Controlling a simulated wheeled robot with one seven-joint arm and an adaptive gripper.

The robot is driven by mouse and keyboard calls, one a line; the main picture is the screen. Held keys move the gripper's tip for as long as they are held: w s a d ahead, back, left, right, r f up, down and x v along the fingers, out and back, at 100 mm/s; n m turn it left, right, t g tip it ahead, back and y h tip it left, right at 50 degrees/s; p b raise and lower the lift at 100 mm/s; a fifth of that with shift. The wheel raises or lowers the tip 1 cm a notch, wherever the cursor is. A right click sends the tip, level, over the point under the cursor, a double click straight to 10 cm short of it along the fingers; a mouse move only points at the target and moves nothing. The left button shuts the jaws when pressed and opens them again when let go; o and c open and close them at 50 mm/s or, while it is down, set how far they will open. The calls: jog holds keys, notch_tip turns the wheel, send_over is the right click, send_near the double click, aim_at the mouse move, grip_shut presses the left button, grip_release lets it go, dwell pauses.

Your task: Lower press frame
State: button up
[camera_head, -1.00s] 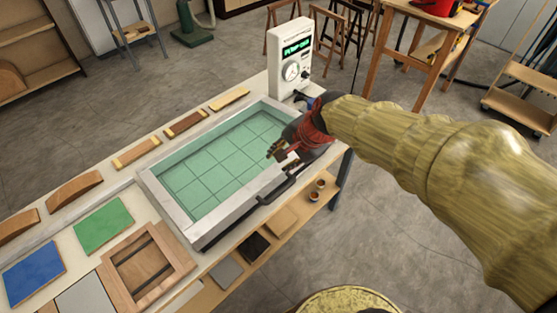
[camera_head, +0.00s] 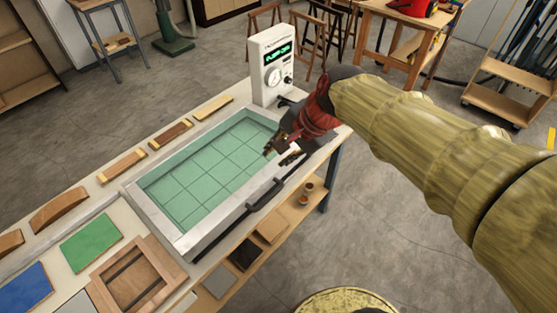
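The press is a shallow metal tray with a pale frame (camera_head: 232,206) around a green gridded bed (camera_head: 212,168). A dark handle bar (camera_head: 264,198) runs along its front right edge. A white control box (camera_head: 271,65) with a lit green display and a round gauge stands at its far end. I see no raised lid or frame above the bed. My gripper (camera_head: 277,154) is over the right edge of the press, near the far end of the handle. Its fingers are small and dark, and I cannot tell if they touch anything. I see nothing held.
A wooden frame (camera_head: 132,278), a green sheet (camera_head: 91,242) and a blue sheet (camera_head: 24,289) lie on the near left of the bench. Curved wood pieces and strips line the left edge. A lower shelf holds small panels and cups (camera_head: 306,190). Open floor lies to the right.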

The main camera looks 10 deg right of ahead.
aim_at(274, 191)
jog(key=shift+a+r+p, duration=0.3)
jog(key=shift+a+p, duration=0.15)
jog(key=shift+p, duration=0.35)
jog(key=shift+c, duration=0.5)
jog(key=f+g+p, duration=0.1)
jog(key=p, duration=0.1)
jog(key=w+a+f+g+p, duration=0.1)
jog(key=p, duration=0.2)
jog(key=w+f+n+g+h+p, duration=0.1)
jog(key=p, duration=0.2)
jog(key=shift+a+f, duration=0.3)
grip_shut()
jog(key=shift+m+g+h, duration=0.5)
jog(key=shift+g+h, duration=0.1)
jog(key=shift+h, duration=0.3)
jog(key=w+f, duration=0.1)
jog(key=f, duration=0.4)
jog(key=w+d+f, duration=0.1)
jog(key=f, duration=0.5)
jog(key=d+f, duration=0.1)
jog(key=f, duration=0.5)
jog(key=shift+w, duration=0.4)
jog(key=shift+f, duration=0.1)
